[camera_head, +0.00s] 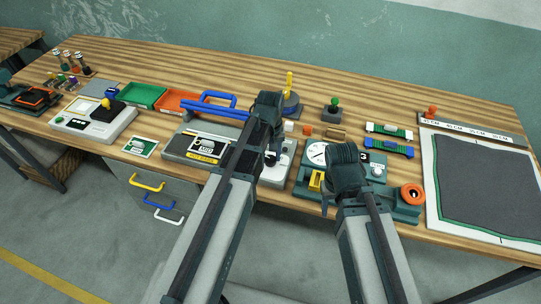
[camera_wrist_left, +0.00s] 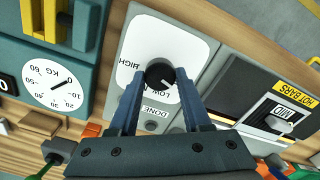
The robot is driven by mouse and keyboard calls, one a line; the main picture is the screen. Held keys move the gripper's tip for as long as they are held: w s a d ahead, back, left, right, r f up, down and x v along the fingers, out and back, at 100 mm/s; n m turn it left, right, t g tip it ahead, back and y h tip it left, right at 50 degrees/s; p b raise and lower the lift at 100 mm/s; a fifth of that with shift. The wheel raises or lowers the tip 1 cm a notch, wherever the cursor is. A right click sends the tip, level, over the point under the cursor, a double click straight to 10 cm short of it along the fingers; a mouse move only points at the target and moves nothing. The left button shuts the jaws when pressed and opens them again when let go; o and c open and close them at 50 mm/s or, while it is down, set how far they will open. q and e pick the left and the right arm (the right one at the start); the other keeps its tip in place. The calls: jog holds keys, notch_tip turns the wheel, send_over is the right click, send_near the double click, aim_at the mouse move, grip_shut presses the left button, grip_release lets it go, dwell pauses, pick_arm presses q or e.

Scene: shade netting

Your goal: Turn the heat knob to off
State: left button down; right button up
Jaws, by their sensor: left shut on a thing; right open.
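The heat knob (camera_wrist_left: 158,72) is a black round knob on a white dial plate (camera_wrist_left: 140,45), seen in the left wrist view. The plate reads HIGH and LOW, upside down in that view. A pale mark on the knob points down and right, near the LOW lettering. My left gripper (camera_wrist_left: 157,80) is shut on the knob, a finger on each side. In the head view my left gripper (camera_head: 271,157) is over the grey heat unit (camera_head: 283,168) and mostly hides the knob. My right gripper (camera_head: 327,200) is open, low in front of the scale; its wrist hides part of it.
The hot bars sealer (camera_head: 185,147) with a blue handle is left of the dial. The scale (camera_head: 316,154) with a round face is on the right. An orange tape roll (camera_head: 412,194) and a dark mat (camera_head: 490,180) lie further right. Trays (camera_head: 146,96) stand behind.

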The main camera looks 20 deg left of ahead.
aim_at(271, 159)
pick_arm(q)
jog(key=shift+n, duration=0.3)
dwell(0.4)
jog(key=shift+c, duration=1.8)
grip_release()
jog(key=shift+r, duration=0.15)
notch_tip(271, 159, up, 14)
jog(key=p, duration=1.3)
jog(key=shift+f+p, duration=0.25)
jog(key=shift+p, duration=0.15)
